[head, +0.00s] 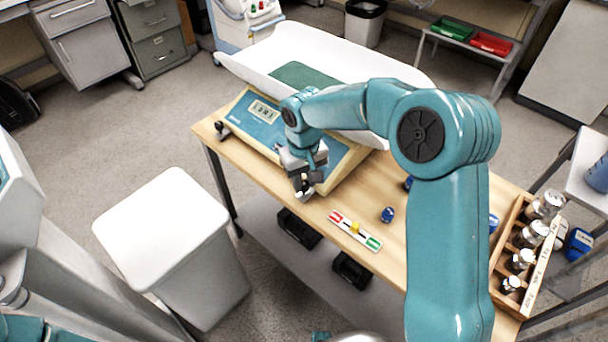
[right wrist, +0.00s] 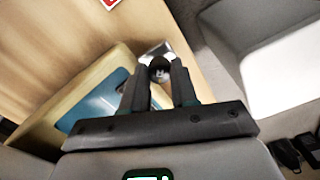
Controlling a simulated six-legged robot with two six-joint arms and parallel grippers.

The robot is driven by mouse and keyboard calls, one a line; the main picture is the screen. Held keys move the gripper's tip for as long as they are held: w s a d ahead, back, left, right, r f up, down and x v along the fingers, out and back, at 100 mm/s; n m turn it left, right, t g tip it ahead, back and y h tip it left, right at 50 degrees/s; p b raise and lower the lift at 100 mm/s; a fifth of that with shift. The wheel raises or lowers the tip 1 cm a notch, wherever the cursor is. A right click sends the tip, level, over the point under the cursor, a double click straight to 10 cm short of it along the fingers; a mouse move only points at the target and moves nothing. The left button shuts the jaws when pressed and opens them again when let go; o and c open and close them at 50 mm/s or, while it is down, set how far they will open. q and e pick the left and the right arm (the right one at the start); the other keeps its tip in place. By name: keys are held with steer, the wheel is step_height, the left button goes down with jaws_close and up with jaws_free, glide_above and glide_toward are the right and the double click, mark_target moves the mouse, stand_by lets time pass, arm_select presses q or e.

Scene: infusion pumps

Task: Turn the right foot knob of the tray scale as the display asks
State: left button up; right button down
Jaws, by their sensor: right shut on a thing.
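The tray scale has a cream body with a blue front panel (head: 258,128) and a white curved tray (head: 330,62) on top. Its small display (head: 264,110) shows dark characters too small to read surely. The left foot knob (head: 222,129) is dark and sits free at the scale's left front corner. My right gripper (head: 303,188) is at the right front corner, shut on the right foot knob. In the right wrist view the dark round knob (right wrist: 160,68) sits between the fingertips, partly hidden by them. My left gripper is not in view.
A red, white and green strip with a yellow piece (head: 355,227) lies near the wooden table's (head: 318,212) front edge. A blue object (head: 388,214) is beside it. A wooden rack (head: 510,262) with several metal-topped items stands right. A white bin (head: 162,225) stands front left.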

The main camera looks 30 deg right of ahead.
mark_target(304, 184)
steer(key=n, duration=0.1)
steer(key=n+p, duration=0.1)
steer(key=n, duration=0.1)
steer(key=shift+w+r+n, duration=0.1)
steer(key=shift+r+n, duration=0.1)
steer(key=shift+n, duration=0.1)
steer(key=shift+f+n+p, duration=0.1)
steer(key=shift+n+p, duration=0.5)
steer(key=shift+n, duration=1)
steer(key=c, duration=0.9)
jaws_free()
steer(key=shift+o, duration=0.2)
step_height(304, 184, up, 16)
steer(key=p, duration=0.2)
